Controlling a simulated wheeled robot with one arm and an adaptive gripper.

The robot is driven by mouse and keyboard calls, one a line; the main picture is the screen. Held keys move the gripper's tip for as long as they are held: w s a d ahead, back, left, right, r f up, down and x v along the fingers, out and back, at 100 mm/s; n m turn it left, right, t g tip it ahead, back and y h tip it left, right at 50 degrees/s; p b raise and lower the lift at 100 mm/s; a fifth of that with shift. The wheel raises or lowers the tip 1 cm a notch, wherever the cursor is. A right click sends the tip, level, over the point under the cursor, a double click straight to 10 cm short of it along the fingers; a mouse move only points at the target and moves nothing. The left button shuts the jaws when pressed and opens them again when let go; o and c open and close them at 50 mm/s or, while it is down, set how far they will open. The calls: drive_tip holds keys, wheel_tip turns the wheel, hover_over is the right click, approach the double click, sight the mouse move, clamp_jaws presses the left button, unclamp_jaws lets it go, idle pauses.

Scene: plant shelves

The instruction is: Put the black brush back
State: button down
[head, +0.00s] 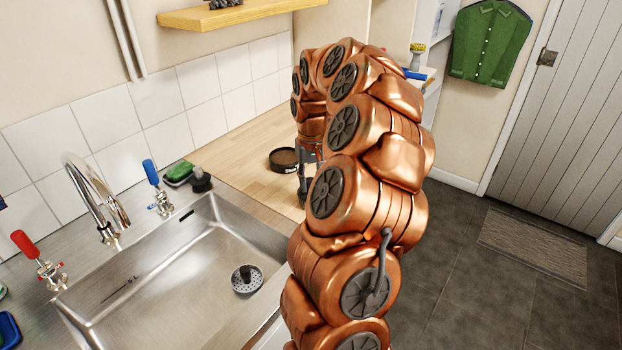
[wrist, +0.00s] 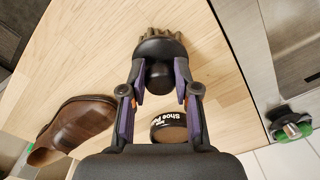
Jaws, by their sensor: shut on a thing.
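The black brush (wrist: 160,57) has a rounded dark handle and tan bristles that point to the top of the wrist view. My gripper (wrist: 159,82) is shut on its handle, one finger on each side. In the head view my gripper (head: 303,188) is low over the wooden counter, partly hidden behind my arm, and the brush is hard to make out there. I cannot tell whether the brush touches the counter. A round black shoe polish tin (wrist: 176,130) with a brown top is close beside the gripper; it also shows in the head view (head: 285,160).
A brown leather shoe (wrist: 80,123) lies on the wooden counter (wrist: 85,70). The steel sink (head: 185,255) is left of my arm, with a green sponge (head: 179,172) behind it. A wooden wall shelf (head: 235,13) hangs above.

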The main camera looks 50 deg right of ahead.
sight(311, 182)
drive_tip(key=shift+f, duration=0.1)
drive_tip(key=shift+f, duration=0.15)
drive_tip(key=c, duration=0.8)
unclamp_jaws()
drive_tip(key=shift+c, duration=0.2)
drive_tip(key=shift+r, duration=0.2)
drive_tip(key=shift+r, duration=0.2)
wheel_tip(311, 182, up, 12)
drive_tip(key=b, duration=0.3)
drive_tip(key=shift+f, duration=0.15)
